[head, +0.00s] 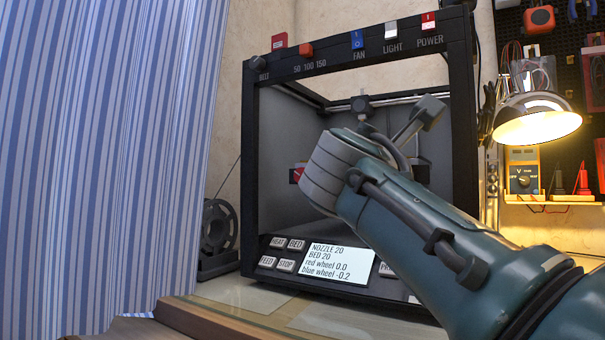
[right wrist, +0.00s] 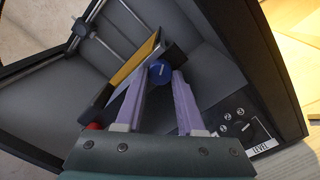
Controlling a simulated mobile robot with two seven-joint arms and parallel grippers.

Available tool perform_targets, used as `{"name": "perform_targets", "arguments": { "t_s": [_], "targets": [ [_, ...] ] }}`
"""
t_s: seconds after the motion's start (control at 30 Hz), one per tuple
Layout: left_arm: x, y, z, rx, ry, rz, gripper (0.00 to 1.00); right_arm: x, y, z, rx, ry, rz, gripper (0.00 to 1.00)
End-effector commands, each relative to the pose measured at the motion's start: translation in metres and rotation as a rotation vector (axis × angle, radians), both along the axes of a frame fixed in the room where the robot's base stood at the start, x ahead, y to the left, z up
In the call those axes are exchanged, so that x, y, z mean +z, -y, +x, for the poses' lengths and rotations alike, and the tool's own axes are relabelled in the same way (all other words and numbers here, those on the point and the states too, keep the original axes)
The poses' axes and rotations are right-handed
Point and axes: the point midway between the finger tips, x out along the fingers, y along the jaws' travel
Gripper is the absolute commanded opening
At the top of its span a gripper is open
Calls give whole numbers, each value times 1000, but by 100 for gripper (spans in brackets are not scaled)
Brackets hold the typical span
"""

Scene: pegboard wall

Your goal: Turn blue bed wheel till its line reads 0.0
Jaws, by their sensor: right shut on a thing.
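The blue bed wheel (right wrist: 161,73) is at the edge of the printer bed (right wrist: 135,68) in the right wrist view, with a pale line on its face. My right gripper (right wrist: 164,78) is shut on it, one lilac finger on each side. In the head view my right arm reaches into the printer and hides the wheel and the fingers. The display (head: 336,260) reads nozzle 20, bed 20, red wheel 0.0 and blue wheel -0.2. My left gripper is not in view.
The red wheel (head: 297,174) sits left of my arm inside the black printer frame (head: 249,180). A LEVEL panel with a knob (right wrist: 243,128) is in the wrist view. A striped curtain (head: 100,150) hangs left; a lit lamp (head: 537,115) is at right.

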Motion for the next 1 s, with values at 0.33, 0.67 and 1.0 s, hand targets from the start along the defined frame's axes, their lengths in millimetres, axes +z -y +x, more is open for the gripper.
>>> {"name": "perform_targets", "arguments": {
  "t_s": [0.33,0.67,1.0],
  "targets": [
    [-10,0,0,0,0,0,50,-1,0,0,-2,185,271,0],
    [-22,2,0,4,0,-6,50,0,0,1,-1,360,532,0],
    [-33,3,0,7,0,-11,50,0,0,1,-2,511,756,0]
  ]
}}
